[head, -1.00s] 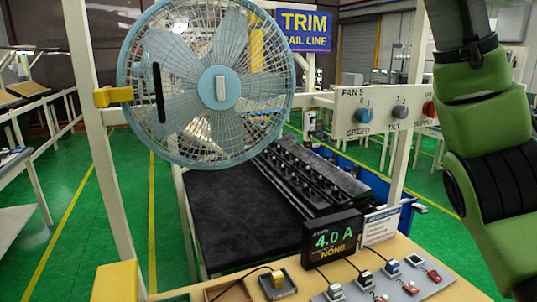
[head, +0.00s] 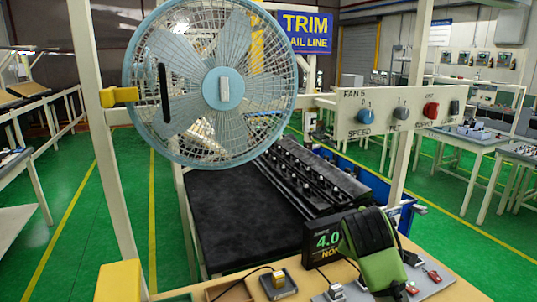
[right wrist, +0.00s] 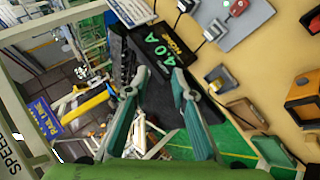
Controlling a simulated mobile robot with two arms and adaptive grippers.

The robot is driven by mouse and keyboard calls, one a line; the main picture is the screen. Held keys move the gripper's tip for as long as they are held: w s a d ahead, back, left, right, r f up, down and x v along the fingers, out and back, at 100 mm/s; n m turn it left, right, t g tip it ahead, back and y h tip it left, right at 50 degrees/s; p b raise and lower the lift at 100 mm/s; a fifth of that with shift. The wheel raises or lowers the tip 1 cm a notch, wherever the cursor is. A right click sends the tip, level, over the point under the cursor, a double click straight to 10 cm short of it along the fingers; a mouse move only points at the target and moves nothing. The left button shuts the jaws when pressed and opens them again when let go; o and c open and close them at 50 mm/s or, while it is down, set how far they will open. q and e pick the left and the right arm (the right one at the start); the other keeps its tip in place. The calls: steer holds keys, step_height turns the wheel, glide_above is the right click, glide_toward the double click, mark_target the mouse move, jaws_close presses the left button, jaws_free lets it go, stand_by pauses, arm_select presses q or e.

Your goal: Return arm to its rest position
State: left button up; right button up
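My right arm (head: 378,268) shows in the head view as a green and black segment low over the bench, in front of the right part of the display box (head: 318,237) and some of the small switches. Its fingers cannot be made out there. In the right wrist view my right gripper (right wrist: 158,78) has two teal fingers apart with nothing between them, and the display (right wrist: 155,42) reading 4.0 A lies beyond the fingertips. My left arm and left gripper are in neither view.
A blue fan (head: 222,88) hangs on a pale frame at left. A control panel (head: 400,112) with knobs is at right. The wooden bench (head: 238,292) holds cabled modules and switches. A black conveyor (head: 230,215) runs behind. Green floor is open on the left.

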steer(key=s+a+f+m+g+y, duration=0.1)
steer(key=s+f+m, duration=0.1)
steer(key=s+f, duration=0.65)
steer(key=s+f+m+g+y, duration=0.1)
steer(key=s+f+g, duration=0.1)
steer(key=s+f, duration=0.65)
steer(key=s+f+m+g+y, duration=0.1)
steer(key=s+f+m+g, duration=0.15)
steer(key=s+f, duration=0.6)
steer(key=s+f+m+g+y, duration=0.1)
steer(key=s+f+m, duration=0.2)
steer(key=s, duration=1)
step_height(320, 180, down, 31)
steer(key=s+b, duration=0.1)
steer(key=b, duration=0.5)
steer(key=s+d+f+g+b, duration=0.2)
steer(key=s+f+b, duration=0.2)
steer(key=s+f, duration=1.3)
step_height(320, 180, down, 5)
steer(key=shift+s+d+r+n+h+b, duration=0.2)
steer(key=shift+s+d+n+h+b, duration=0.15)
steer(key=shift+n, duration=0.1)
